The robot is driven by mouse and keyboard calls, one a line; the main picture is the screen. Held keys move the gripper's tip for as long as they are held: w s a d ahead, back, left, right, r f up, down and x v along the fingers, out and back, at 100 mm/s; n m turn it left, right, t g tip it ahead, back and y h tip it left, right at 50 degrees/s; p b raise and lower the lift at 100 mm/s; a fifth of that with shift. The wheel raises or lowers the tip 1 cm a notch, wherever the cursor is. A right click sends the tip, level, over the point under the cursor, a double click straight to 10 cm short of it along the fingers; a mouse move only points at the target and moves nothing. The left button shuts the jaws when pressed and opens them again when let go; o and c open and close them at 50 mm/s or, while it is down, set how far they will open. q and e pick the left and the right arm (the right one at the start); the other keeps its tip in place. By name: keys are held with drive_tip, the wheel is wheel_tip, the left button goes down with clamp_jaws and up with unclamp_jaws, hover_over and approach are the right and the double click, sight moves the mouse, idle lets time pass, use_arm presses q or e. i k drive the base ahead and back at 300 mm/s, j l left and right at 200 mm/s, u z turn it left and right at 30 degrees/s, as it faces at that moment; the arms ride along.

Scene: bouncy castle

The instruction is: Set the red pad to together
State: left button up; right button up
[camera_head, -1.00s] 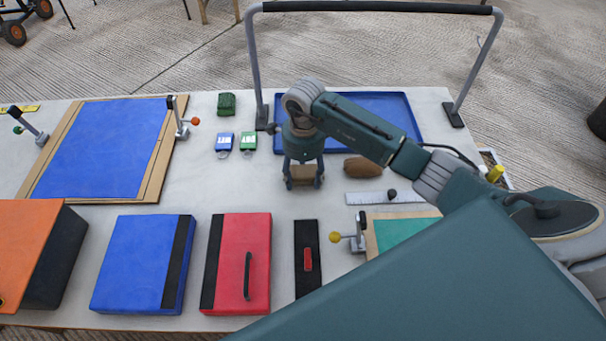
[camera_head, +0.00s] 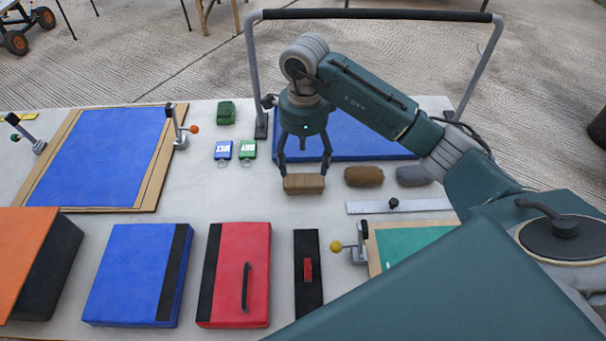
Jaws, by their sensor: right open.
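The red pad (camera_head: 225,282) lies flat on the table near its front edge, with a black strip along its left side and a black handle on its right half. The blue pad (camera_head: 122,273) lies to its left with a black strip on its right side. A gap of bare table separates the two pads. My right gripper (camera_head: 304,176) is open, pointing down above and behind the pads, with its fingers at either side of a tan block (camera_head: 303,184); I cannot tell whether they touch it. My left gripper is not in view.
A black strip with a red grip (camera_head: 308,270) lies right of the red pad. An orange-topped box (camera_head: 28,250) stands at left. Behind are a clamped blue sheet (camera_head: 100,155), two small tags, a brown block (camera_head: 364,176) and a grey frame (camera_head: 252,70) over a blue tray.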

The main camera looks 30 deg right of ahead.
sight(235, 287)
drive_tip(key=k+j, duration=0.5)
drive_tip(key=k, duration=0.2)
drive_tip(key=k+j, duration=0.45)
drive_tip(key=k, duration=0.2)
